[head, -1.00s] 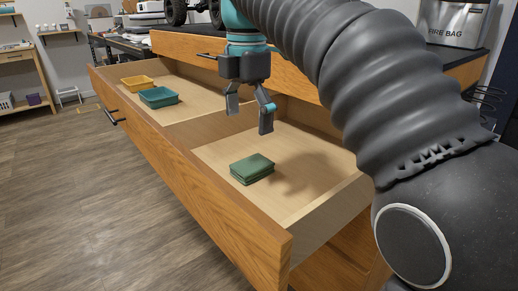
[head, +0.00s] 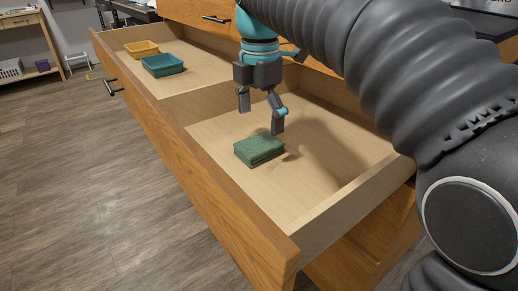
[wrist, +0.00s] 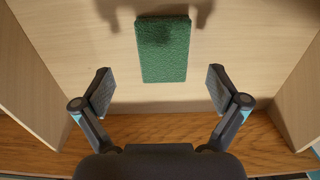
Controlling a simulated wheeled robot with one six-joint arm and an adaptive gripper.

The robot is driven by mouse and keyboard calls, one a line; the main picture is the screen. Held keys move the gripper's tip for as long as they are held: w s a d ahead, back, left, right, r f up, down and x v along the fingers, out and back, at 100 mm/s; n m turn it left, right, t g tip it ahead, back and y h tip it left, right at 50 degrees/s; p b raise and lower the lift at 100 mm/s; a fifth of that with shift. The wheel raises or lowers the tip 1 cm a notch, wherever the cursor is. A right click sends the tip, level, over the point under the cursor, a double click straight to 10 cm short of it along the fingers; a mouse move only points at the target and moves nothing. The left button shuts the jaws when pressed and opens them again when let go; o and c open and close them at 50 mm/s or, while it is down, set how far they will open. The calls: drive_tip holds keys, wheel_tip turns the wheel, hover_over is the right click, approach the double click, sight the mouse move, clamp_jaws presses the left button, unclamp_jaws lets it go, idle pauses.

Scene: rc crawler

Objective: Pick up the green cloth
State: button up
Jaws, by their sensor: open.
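The green cloth (head: 259,149) is a folded, stacked rectangle lying flat on the floor of the open drawer's near compartment. My gripper (head: 261,121) is open and empty, above the cloth and apart from it. In the wrist view the cloth (wrist: 163,50) lies at the upper middle, beyond the fingertips, in line with the gap between them. There my gripper (wrist: 160,90) has its two fingers spread wider than the cloth. Shadow falls across the cloth's upper part in the wrist view.
The open wooden drawer (head: 200,180) has a raised front wall and a divider (head: 205,103). A teal tray (head: 163,66) and a yellow tray (head: 142,48) sit in the far compartment. Bare drawer floor surrounds the cloth. Drawer walls rise at both sides in the wrist view.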

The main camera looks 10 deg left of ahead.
sight(259, 143)
drive_tip(key=shift+s+f+b, duration=0.2)
drive_tip(key=shift+f, duration=1.1)
drive_tip(key=shift+s+f+b, duration=0.15)
drive_tip(key=shift+f+b, duration=0.05)
drive_tip(key=shift+f, duration=1.1)
drive_tip(key=c, duration=1.2)
drive_tip(key=shift+r, duration=0.1)
wheel_tip(259, 143, up, 12)
drive_tip(key=p, duration=0.2)
drive_tip(key=s+d+b, duration=0.1)
drive_tip(key=s+d, duration=0.3)
drive_tip(key=s+d+b, duration=0.1)
drive_tip(key=s+d, duration=0.2)
drive_tip(key=d, duration=0.2)
drive_tip(key=s+d+b, duration=0.1)
drive_tip(key=s+d, duration=0.3)
drive_tip(key=shift+s+d, duration=0.35)
